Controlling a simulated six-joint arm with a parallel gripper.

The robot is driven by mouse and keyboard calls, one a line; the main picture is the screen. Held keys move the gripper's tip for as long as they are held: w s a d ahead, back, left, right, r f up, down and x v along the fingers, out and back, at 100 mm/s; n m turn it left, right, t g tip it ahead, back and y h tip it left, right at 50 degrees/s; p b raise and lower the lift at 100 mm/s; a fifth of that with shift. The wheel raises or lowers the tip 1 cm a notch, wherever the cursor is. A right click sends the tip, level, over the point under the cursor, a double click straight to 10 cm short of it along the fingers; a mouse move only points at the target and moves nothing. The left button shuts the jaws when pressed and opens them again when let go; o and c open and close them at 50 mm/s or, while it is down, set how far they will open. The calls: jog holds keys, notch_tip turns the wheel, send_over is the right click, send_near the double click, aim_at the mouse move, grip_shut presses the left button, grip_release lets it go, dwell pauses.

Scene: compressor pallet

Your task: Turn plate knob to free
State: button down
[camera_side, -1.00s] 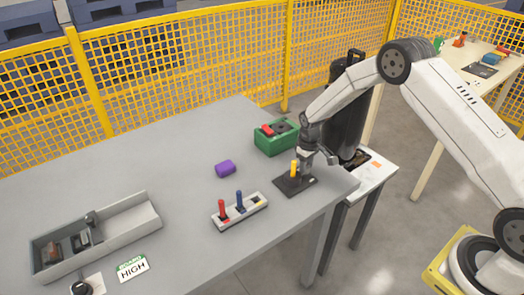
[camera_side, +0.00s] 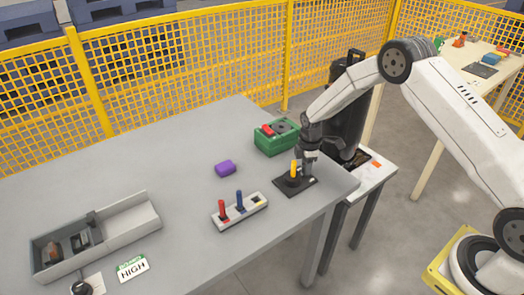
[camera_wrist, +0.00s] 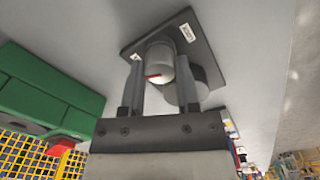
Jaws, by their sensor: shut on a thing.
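In the wrist view the plate (camera_wrist: 137,40) shows two small white labels. A round grey knob (camera_wrist: 158,54) with a red line on its face stands on it. My gripper (camera_wrist: 154,78) is shut on the knob, one finger on each side. In the side view my gripper (camera_side: 305,172) points down over the plate beside the peg, and it hides the knob.
A green box (camera_side: 277,144) with a red part stands behind the plate. A grey tray (camera_side: 130,235) and a HIGH card (camera_side: 132,268) are farther left.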

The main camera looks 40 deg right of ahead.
jog(key=shift+n, duration=1.8)
jog(key=shift+c, duration=1.7)
grip_release()
jog(key=shift+r, duration=3.75)
jog(key=shift+s+r, duration=0.1)
jog(key=shift+r, duration=0.05)
jog(key=shift+a, duration=0.1)
